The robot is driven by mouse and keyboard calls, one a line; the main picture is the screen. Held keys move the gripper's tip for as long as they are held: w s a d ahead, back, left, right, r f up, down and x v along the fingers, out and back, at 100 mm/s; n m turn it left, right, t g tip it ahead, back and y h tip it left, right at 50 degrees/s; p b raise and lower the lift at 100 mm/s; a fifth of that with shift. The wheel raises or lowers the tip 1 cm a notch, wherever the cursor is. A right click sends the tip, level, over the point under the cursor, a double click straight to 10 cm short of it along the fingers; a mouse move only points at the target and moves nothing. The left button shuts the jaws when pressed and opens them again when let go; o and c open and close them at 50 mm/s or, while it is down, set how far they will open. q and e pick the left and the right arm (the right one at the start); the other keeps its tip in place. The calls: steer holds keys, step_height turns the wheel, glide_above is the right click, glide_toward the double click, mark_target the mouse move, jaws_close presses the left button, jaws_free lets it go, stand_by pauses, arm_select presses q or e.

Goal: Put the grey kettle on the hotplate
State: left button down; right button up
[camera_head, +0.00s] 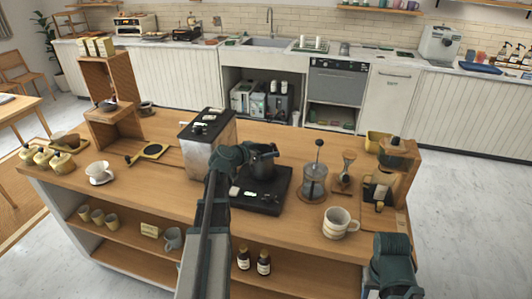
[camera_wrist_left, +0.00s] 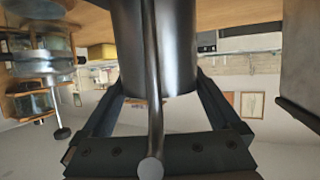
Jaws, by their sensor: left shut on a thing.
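The grey kettle (camera_head: 264,168) is mostly behind my left gripper (camera_head: 262,152) in the head view, where it looks dark. The left wrist view shows its shiny grey body (camera_wrist_left: 180,45) and upright handle between the fingers of my left gripper (camera_wrist_left: 155,100), which is shut on it. The black hotplate (camera_head: 283,188) lies on the wooden counter, with light markings along its front. The kettle is upright over the back part of the hotplate. I cannot tell whether its base touches the plate. My right gripper is not in view; only part of that arm shows at lower right.
A steel-sided machine (camera_head: 196,158) stands close left of the hotplate. A glass press (camera_head: 314,182) with a plunger stands close right. A striped mug (camera_head: 337,222) is near the front edge. The counter (camera_head: 140,190) has bare room at front left.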

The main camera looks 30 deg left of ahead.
arm_select(q)
steer(key=shift+f, duration=0.1)
jaws_free()
steer(key=shift+d, duration=0.1)
steer(key=shift+r, duration=0.25)
steer(key=p+v, duration=0.4)
steer(key=v, duration=0.6)
steer(key=shift+s, duration=0.3)
steer(key=shift+s+r+p, duration=0.25)
steer(key=shift+s+p, duration=0.05)
steer(key=shift+s, duration=0.35)
